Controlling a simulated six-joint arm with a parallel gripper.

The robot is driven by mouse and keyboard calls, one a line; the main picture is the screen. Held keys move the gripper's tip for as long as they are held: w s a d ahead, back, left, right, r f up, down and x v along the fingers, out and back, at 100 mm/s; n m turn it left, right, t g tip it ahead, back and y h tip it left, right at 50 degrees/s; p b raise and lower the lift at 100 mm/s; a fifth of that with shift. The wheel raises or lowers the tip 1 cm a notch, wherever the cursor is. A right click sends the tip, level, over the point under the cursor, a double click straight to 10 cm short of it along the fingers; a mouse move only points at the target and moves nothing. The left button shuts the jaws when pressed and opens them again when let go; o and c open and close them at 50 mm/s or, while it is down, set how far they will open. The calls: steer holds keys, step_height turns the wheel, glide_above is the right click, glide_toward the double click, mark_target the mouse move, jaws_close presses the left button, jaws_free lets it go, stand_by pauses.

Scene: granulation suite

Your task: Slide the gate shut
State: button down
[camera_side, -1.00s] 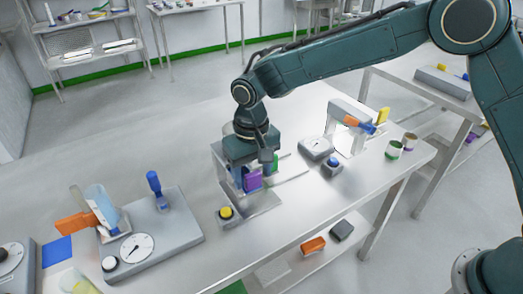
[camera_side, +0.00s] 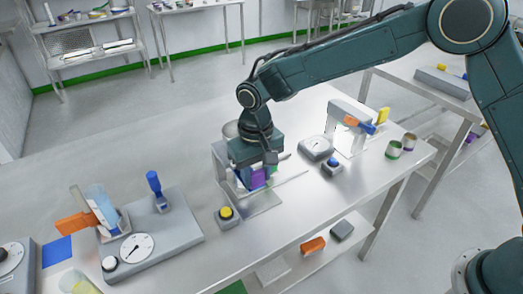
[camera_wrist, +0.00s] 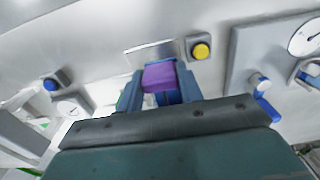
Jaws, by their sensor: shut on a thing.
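My gripper (camera_side: 256,183) points down over the grey stand on the bench, with its blue fingers around a purple block. The purple block (camera_side: 259,178), which seems to be the handle of the gate, also shows between the fingers in the wrist view (camera_wrist: 158,78). The grey stand (camera_side: 222,170) is partly hidden behind my gripper. The gate plate itself and its opening are mostly hidden, so how far it is shut cannot be told.
A yellow button box (camera_side: 226,215) stands just in front of the stand. A scale plate with a dial (camera_side: 137,247) and a blue-handled post (camera_side: 156,188) lies left. A blue button box (camera_side: 333,166) and a white-framed device (camera_side: 350,118) stand right.

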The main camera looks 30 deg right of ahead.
steer(key=shift+d, duration=1)
steer(key=c, duration=0.9)
jaws_free()
steer(key=shift+r, duration=0.1)
steer(key=shift+r, duration=0.5)
step_height(320, 180, up, 13)
steer(key=shift+f, duration=0.15)
